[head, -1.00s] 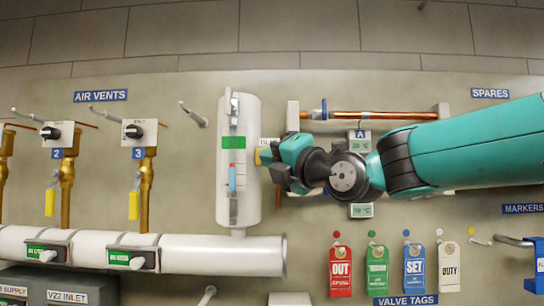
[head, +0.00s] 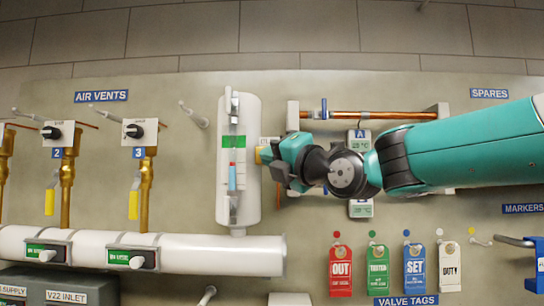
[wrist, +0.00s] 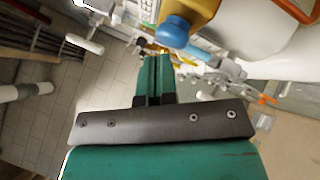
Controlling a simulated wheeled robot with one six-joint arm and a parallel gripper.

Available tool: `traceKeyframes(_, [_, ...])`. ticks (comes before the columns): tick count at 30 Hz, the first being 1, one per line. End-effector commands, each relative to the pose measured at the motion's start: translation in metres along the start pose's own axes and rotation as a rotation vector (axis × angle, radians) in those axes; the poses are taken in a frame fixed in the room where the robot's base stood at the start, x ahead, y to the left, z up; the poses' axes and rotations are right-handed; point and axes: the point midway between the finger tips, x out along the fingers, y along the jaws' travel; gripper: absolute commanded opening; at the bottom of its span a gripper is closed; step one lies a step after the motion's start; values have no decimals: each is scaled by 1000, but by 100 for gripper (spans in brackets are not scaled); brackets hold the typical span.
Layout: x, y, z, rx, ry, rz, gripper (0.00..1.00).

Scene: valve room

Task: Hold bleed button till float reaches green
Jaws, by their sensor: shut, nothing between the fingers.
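The white upright vessel (head: 238,205) is on the panel in the head view. Its sight gauge has a green band (head: 233,142). The float, blue with a red top (head: 232,177), sits below that band. In the wrist view a rounded blue knob (wrist: 173,33), which looks like the bleed button, is just past the closed tips of my gripper (wrist: 158,62). They look very close; I cannot tell whether they touch. The gripper is shut and empty. In the head view it hides the knob.
A copper pipe (head: 385,115) runs behind my arm on the right. Brass air vents (head: 146,185) stand to the left above a white header pipe (head: 200,255). Several valve tags (head: 341,270) hang below my arm. The panel left of the vessel is partly bare.

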Motion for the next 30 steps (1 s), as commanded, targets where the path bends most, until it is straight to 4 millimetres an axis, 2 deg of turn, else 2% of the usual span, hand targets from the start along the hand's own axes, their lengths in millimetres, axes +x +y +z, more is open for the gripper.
traceKeyframes(30, [7, -5, 6, 0, -2, 0, 0])
